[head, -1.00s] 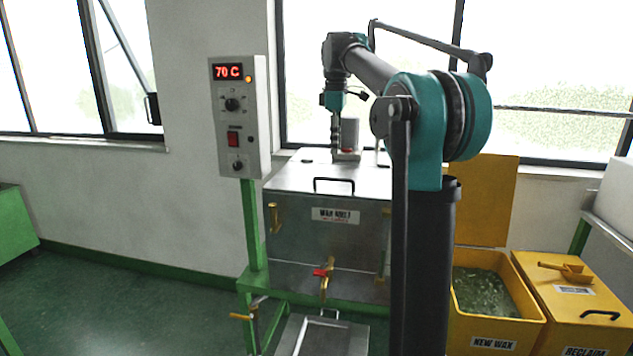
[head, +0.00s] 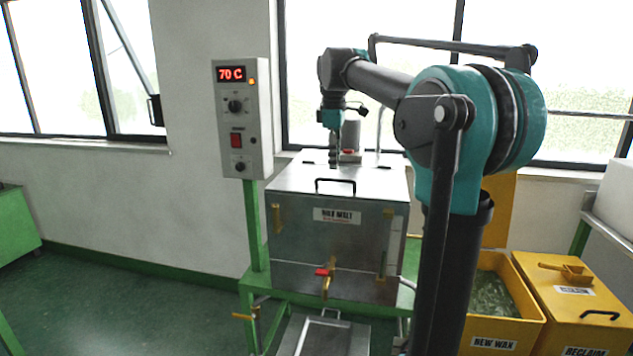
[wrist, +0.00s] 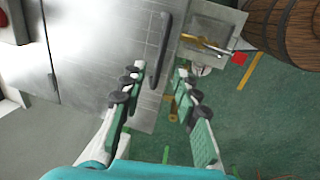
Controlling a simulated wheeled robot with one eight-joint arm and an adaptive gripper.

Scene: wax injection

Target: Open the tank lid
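The wax tank (head: 300,248) is a metal box on a green frame, with a flat closed lid (head: 293,178). A black bar handle (head: 335,181) stands near the lid's front edge. My gripper (head: 335,157) points down over the lid behind the handle; its fingers are small and partly unclear in the head view. In the wrist view my gripper (wrist: 159,76) is open and empty, its fingers spread apart. The handle (wrist: 164,45) shows just beyond the fingertips, roughly in line with the gap. I cannot tell the remaining distance, and see no contact.
A control box (head: 240,120) reading 70 C stands left of the tank. A tap with a red handle (head: 322,272) projects from the tank front. Yellow bins, including the new wax bin (head: 490,328), stand at right. A wooden barrel (wrist: 290,28) shows in the wrist view.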

